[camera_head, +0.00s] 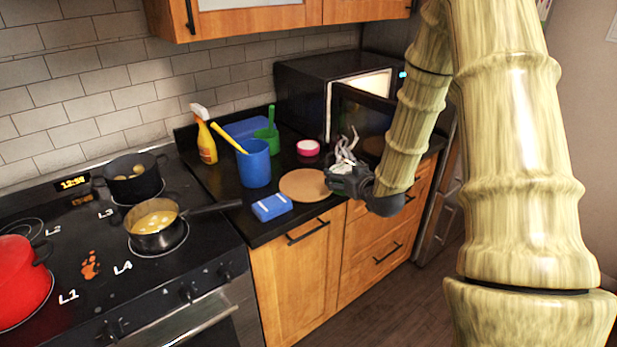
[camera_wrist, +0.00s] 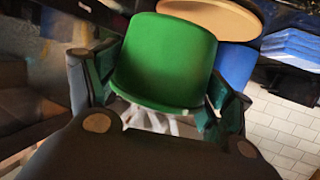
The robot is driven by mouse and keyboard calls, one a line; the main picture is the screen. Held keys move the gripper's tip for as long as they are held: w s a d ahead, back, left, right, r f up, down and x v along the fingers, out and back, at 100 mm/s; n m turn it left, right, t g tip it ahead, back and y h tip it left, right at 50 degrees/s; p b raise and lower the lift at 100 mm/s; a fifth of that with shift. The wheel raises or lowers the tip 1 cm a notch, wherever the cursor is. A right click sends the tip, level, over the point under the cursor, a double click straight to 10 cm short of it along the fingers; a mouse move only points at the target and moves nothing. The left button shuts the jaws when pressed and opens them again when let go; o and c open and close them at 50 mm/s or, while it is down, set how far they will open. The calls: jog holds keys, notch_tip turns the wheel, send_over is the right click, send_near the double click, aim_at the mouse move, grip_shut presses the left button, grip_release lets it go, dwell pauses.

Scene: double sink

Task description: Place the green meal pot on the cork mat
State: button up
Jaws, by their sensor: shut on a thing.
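The green meal pot (camera_wrist: 165,60) is between the fingers of my gripper (camera_wrist: 155,105) in the wrist view, with pale strands at one end. In the head view my gripper (camera_head: 345,182) is shut on it just right of the cork mat (camera_head: 303,186), near the counter's front edge. There the pale strands (camera_head: 345,148) rise above the gripper, and the pot's body is mostly hidden. The round tan mat lies flat and bare on the black counter. It also shows beyond the pot in the wrist view (camera_wrist: 220,14).
A blue cup (camera_head: 256,165), a blue sponge (camera_head: 271,207), a pink-and-white round item (camera_head: 308,148), a spray bottle (camera_head: 204,138) and another green container (camera_head: 267,140) surround the mat. The stove with pots is at left.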

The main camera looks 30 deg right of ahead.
jog(key=w+a+p, duration=0.1)
jog(key=w, duration=0.3)
jog(key=w+a+p, duration=0.1)
jog(key=w, duration=0.4)
jog(key=w+a+f+p, duration=0.1)
jog(key=w+a+p, duration=0.1)
jog(key=w, duration=0.3)
jog(key=shift+w, duration=0.1)
jog(key=shift+w+f+p, duration=0.1)
jog(key=shift+f+p, duration=0.4)
jog(key=shift+f, duration=0.25)
jog(key=shift+f+p, duration=0.4)
jog(key=shift+f, duration=0.75)
jog(key=shift+f, duration=0.1)
jog(key=o, duration=1.3)
jog(key=shift+c, duration=0.2)
